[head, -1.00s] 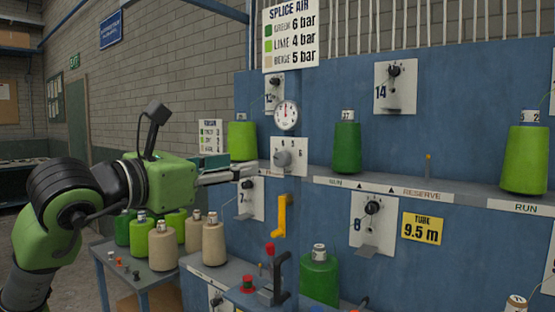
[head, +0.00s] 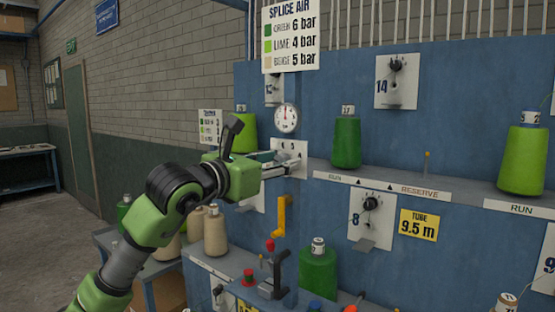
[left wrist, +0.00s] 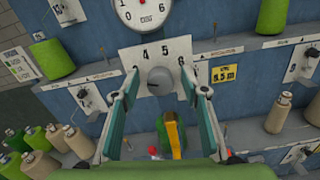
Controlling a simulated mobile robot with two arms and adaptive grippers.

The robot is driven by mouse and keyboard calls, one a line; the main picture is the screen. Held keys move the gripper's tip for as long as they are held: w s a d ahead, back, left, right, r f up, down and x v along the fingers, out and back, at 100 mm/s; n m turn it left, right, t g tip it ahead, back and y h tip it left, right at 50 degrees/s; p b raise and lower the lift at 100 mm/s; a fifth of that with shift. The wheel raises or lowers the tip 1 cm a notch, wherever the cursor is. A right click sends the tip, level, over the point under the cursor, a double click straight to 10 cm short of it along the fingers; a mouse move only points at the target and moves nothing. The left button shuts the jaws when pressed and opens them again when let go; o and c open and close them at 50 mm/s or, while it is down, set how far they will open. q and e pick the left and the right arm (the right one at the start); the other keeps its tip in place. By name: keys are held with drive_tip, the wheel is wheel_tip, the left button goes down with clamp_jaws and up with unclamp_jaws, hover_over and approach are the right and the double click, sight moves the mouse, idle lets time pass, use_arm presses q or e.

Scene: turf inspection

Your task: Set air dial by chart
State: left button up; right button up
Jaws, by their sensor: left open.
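The splice air chart (head: 291,37) hangs at the top and reads green 6 bar, lime 4 bar, beige 5 bar. The round pressure gauge (head: 285,118) is below it and also shows in the left wrist view (left wrist: 143,12). The air dial (left wrist: 160,80) is a grey knob on a white plate (left wrist: 130,56) with 4, 5 and 6 visible. My left gripper (left wrist: 158,92) is open, its fingers on either side of the knob in that view; contact cannot be told. In the head view my left gripper (head: 292,178) covers the knob. My right gripper is not in view.
A yellow crank handle (head: 283,216) hangs just below the dial. A splicer with a red-topped lever (head: 272,262) stands lower on the ledge. Lime and green cones (head: 347,143) stand on the shelf, and beige cones (head: 215,231) on the left table.

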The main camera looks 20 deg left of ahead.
use_arm(q)
drive_tip(key=c, duration=1)
drive_tip(key=shift+c, duration=0.6)
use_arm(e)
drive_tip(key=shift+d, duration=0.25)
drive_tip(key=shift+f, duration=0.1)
